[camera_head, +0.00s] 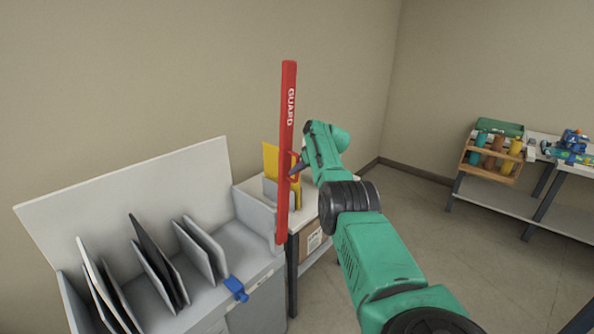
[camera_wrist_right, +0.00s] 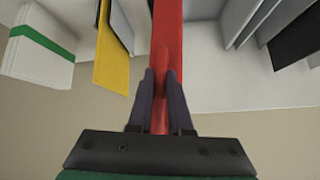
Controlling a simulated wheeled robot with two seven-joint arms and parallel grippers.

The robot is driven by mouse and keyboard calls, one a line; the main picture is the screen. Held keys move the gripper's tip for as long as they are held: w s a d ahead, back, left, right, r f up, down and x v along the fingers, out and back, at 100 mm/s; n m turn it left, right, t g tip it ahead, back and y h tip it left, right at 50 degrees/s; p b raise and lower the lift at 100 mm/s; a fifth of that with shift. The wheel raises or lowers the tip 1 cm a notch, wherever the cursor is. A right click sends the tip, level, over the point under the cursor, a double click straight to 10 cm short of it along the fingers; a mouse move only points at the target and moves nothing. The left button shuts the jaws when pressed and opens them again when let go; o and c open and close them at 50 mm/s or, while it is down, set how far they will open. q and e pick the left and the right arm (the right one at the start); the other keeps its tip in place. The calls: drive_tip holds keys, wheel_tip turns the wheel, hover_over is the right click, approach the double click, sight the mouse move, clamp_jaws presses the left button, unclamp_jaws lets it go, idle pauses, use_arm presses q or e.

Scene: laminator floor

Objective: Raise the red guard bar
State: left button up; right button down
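The red guard bar (camera_head: 288,110), lettered GUARD, stands upright, its lower end beside the right end of the grey machine (camera_head: 262,212). My right gripper (camera_head: 296,168) is at the bar's right side, below the lettering. In the right wrist view, the two dark fingers (camera_wrist_right: 161,82) lie close on both sides of a narrow red part of the guard bar (camera_wrist_right: 168,20), with no clear gap. My left gripper is out of view.
Several thin grey and black panels (camera_head: 155,258) stand in the machine, with a blue clip (camera_head: 236,289) at its front edge. A yellow sheet (camera_head: 270,158) stands behind the bar. A shelf table with a wooden bottle rack (camera_head: 490,162) is at the far right. Open floor lies between.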

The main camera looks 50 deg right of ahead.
drive_tip(key=c, duration=1)
unclamp_jaws()
drive_tip(key=shift+d, duration=0.15)
drive_tip(key=shift+o, duration=0.8)
drive_tip(key=shift+d+f, duration=0.2)
drive_tip(key=shift+d, duration=0.1)
drive_tip(key=shift+w+a+r, duration=0.1)
drive_tip(key=shift+a+r, duration=0.4)
drive_tip(key=shift+r, duration=0.2)
drive_tip(key=shift+s+r+b, duration=0.2)
drive_tip(key=shift+r+b, duration=0.1)
drive_tip(key=shift+b, duration=0.05)
drive_tip(key=s+d+b+v, duration=0.1)
drive_tip(key=b+v, duration=0.4)
drive_tip(key=v, duration=0.8)
drive_tip(key=shift+f, duration=0.4)
